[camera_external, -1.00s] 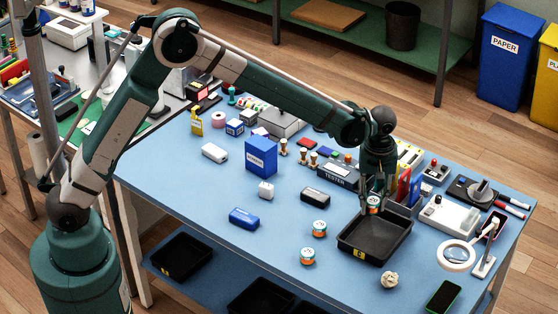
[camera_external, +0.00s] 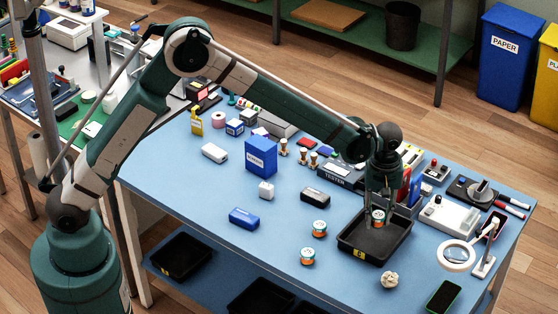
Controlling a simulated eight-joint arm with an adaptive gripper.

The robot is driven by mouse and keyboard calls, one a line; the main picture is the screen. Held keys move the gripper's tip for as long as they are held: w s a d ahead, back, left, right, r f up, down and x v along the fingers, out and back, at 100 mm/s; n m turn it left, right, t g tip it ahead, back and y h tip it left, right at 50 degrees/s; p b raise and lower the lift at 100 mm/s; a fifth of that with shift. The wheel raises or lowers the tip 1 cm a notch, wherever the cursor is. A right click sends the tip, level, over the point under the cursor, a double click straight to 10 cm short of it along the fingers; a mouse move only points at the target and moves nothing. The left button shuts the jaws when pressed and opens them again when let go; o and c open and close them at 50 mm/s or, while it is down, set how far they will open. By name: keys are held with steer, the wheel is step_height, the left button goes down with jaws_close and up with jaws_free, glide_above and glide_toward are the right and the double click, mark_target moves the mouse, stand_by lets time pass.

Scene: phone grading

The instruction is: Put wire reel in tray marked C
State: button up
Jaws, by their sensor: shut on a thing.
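A small wire reel (camera_external: 378,217), orange and green with a pale top, is between the fingers of my gripper (camera_external: 377,218). The gripper points down and is shut on the reel, inside the outline of a black tray (camera_external: 352,258) on the blue table. Whether the reel touches the tray floor I cannot tell. Two similar reels stand on the table left of the tray, one closer (camera_external: 320,228) and one nearer the front (camera_external: 307,256).
A black case (camera_external: 315,196) and blue case (camera_external: 244,218) lie left. Another black tray (camera_external: 181,257) sits on the lower shelf.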

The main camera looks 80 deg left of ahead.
mark_target(375, 239)
steer(key=shift+f, duration=1.2)
steer(key=shift+f, duration=1.9)
steer(key=shift+f+b, duration=0.2)
steer(key=shift+b, duration=0.25)
steer(key=o, duration=0.8)
steer(key=shift+o, duration=0.2)
steer(key=shift+r, duration=0.2)
step_height(375, 239, up, 12)
steer(key=shift+r+p, duration=0.1)
steer(key=shift+p, duration=0.7)
